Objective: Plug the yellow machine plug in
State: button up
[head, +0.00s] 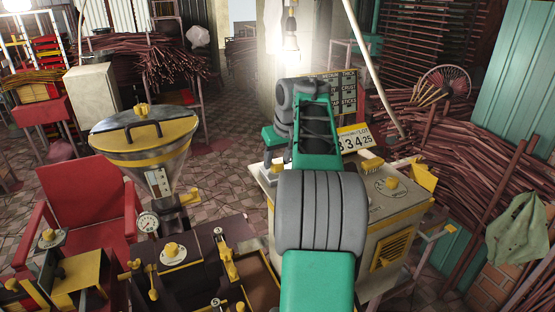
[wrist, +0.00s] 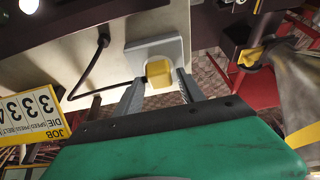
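The yellow plug (wrist: 159,74) is in the wrist view, between the two grey fingers of my gripper (wrist: 161,78). The fingers appear closed against its sides. A grey socket plate (wrist: 150,48) on a pale panel is directly behind the plug; I cannot tell whether the plug is seated in it. A black cable (wrist: 92,63) leaves the panel, loops and runs toward the plug. The beige machine with yellow trim (head: 405,212) is beside and below my arm.
A number sign (head: 354,138) stands just beyond my arm and appears at left in the wrist view (wrist: 30,112). A hopper with a yellow lid (head: 145,135) and a red chair (head: 75,200) are left. Stick bundles (head: 480,150) fill the right side.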

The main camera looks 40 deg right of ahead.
jog(key=shift+o, duration=1)
jog(key=p+v, duration=0.2)
jog(key=v, duration=0.5)
jog(key=shift+s+r, duration=0.2)
jog(key=shift+r, duration=0.15)
jog(key=shift+a, duration=0.15)
jog(key=a+f+n+y, duration=0.1)
jog(key=a+f, duration=0.1)
jog(key=a, duration=0.8)
jog(key=a+f, duration=0.2)
jog(key=a, duration=0.8)
jog(key=s+a+f+n, duration=0.2)
jog(key=s+a+f, duration=1)
jog(key=s+a, duration=0.2)
jog(key=shift+a+f+g, duration=0.3)
jog(key=shift+a+f, duration=0.1)
jog(key=shift+a, duration=0.1)
